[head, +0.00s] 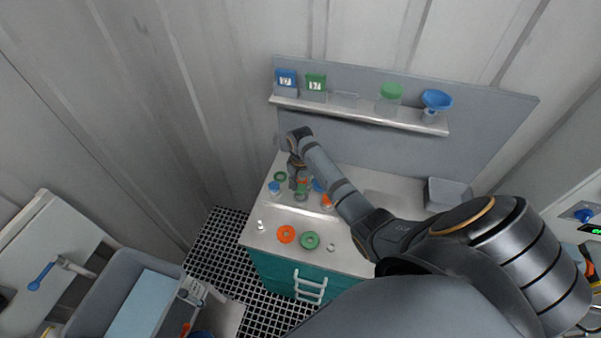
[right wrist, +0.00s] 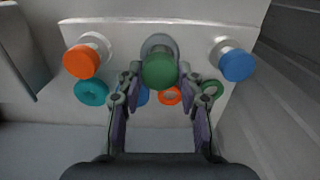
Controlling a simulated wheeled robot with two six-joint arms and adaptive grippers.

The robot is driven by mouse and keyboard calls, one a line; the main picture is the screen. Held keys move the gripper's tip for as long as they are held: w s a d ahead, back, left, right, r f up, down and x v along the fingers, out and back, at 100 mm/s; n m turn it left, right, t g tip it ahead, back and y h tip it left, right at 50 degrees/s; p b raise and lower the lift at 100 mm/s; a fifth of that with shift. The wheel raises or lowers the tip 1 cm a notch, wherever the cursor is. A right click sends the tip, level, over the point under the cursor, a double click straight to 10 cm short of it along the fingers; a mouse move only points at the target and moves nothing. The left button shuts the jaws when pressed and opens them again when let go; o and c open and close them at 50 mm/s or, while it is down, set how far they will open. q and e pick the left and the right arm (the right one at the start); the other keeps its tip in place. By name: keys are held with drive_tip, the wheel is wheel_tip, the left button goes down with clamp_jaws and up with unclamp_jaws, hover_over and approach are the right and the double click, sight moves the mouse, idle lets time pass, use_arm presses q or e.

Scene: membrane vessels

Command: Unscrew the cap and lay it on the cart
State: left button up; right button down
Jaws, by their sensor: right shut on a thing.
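My right gripper (head: 300,180) reaches down over the cart (head: 350,258) from the back. It is shut on the green cap (right wrist: 158,71), with one finger on each side in the right wrist view. The grey vessel (right wrist: 158,42) of that cap stands just behind it, in the middle of a row of three. I cannot tell whether the cap is still joined to the vessel. An orange-capped vessel (right wrist: 84,60) and a blue-capped vessel (right wrist: 235,64) stand on either side; the blue cap also shows in the head view (head: 274,187). My left gripper is not in view.
A grey bin (head: 448,194) stands at right. The front right top looks clear.

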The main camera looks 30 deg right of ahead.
sight(301, 188)
drive_tip(key=shift+r, duration=2.5)
drive_tip(key=shift+s, duration=0.1)
